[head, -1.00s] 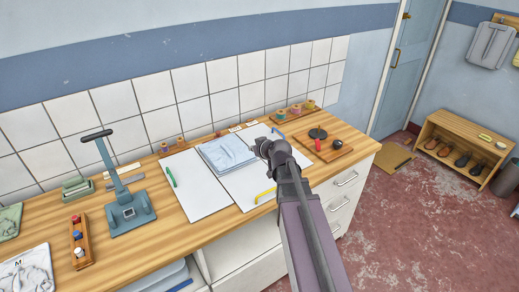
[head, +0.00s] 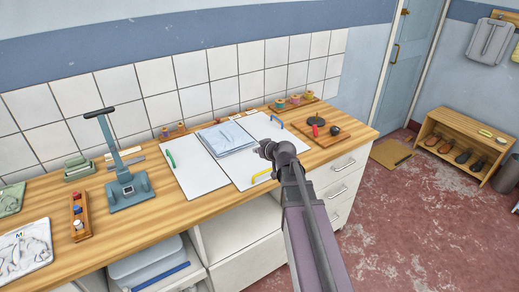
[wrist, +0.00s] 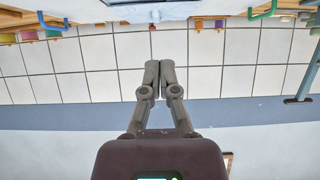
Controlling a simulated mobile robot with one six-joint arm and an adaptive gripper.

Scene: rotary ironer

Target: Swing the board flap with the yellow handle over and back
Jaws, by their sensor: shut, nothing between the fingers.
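The white folding board lies flat on the wooden counter. Its left panel (head: 190,178) has a green handle (head: 171,159), which also shows in the wrist view (wrist: 262,10). A folded light-blue cloth (head: 226,138) lies on the board. My gripper (head: 262,149) is in front of the right panel in the head view; its height above it is unclear. In the wrist view its fingers (wrist: 166,63) are together and empty.
A blue-grey lever press (head: 128,190) and a wooden rack (head: 80,215) stand left of the board. A dark round-topped tool on a wooden board (head: 318,143) sits to the right. Spools (head: 295,100) line the tiled wall. The floor at right is mostly clear.

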